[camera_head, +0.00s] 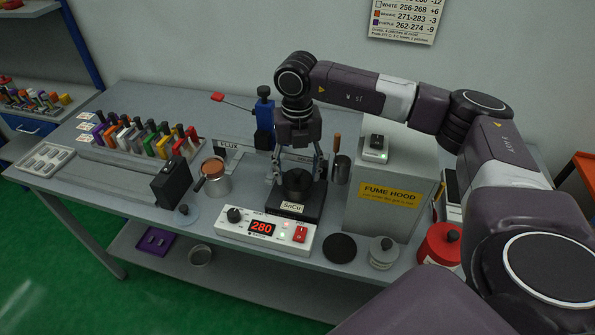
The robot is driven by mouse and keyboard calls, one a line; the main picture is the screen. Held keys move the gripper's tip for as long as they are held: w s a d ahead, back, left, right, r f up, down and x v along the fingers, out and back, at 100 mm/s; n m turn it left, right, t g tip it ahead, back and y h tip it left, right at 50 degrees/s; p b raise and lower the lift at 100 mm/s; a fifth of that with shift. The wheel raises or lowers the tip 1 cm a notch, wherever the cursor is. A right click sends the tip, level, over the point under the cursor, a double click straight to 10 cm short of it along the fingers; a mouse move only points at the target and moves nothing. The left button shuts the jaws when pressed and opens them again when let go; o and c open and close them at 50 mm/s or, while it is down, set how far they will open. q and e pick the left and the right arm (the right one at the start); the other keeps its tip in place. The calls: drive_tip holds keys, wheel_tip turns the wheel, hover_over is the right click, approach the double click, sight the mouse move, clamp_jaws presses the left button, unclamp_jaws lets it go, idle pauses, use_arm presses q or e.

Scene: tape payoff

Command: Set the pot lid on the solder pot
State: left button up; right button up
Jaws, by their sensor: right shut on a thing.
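The solder pot (291,208) is a black unit with an "SnCu" label, standing on the bench behind a white controller. My right gripper (298,174) reaches down over it from above. Its two fingers sit on either side of a dark round piece (297,184), which looks like the pot lid, and are shut on it. This piece is right over the pot's top; dark on dark, I cannot tell whether it touches the pot or hangs just above. The pot's opening is hidden. My left gripper is not in view.
The white controller (262,231) reads 280. A fume hood (383,198) stands close on the right. A black disc (339,248), a grey knobbed container (383,252) and a red one (440,245) lie in front. A steel cup (217,183) and a tool rack (140,143) are left.

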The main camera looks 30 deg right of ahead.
drive_tip(key=shift+f, duration=0.15)
drive_tip(key=o, duration=1.3)
drive_tip(key=o, duration=0.5)
drive_tip(key=shift+r+p, duration=2.2)
drive_tip(key=shift+r, duration=1.35)
